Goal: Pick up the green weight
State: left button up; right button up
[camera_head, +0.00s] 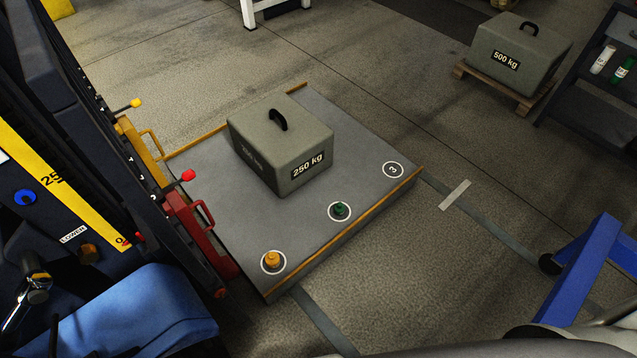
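The green weight (341,209) is a small dark green piece with a knob on top. It stands upright inside the middle white ring near the front edge of the grey platform (225,225). An orange weight (272,259) stands in the ring to its left. The ring marked 3 (393,169), to its right, is empty. Neither of my grippers is in view.
A 250 kg block (280,145) stands on the platform behind the weights. A dark fixture with levers and a red handle (190,215) borders the left. A 500 kg block (515,60) sits on a pallet, back right. Floor right of the platform is mostly open.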

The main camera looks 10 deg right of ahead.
aim_at(340, 208)
jog(key=i+l+u, duration=0.15)
jog(key=l, duration=0.2)
jog(key=i+l+u, duration=0.15)
jog(key=l, duration=0.2)
jog(key=i+l+u, duration=0.15)
jog(key=l, duration=0.2)
jog(key=i+l+u, duration=0.15)
jog(key=l, duration=0.25)
jog(key=i+l+u, duration=0.15)
jog(key=l, duration=0.25)
jog(key=i+l+u, duration=0.15)
jog(key=l, duration=0.25)
jog(key=k, duration=0.05)
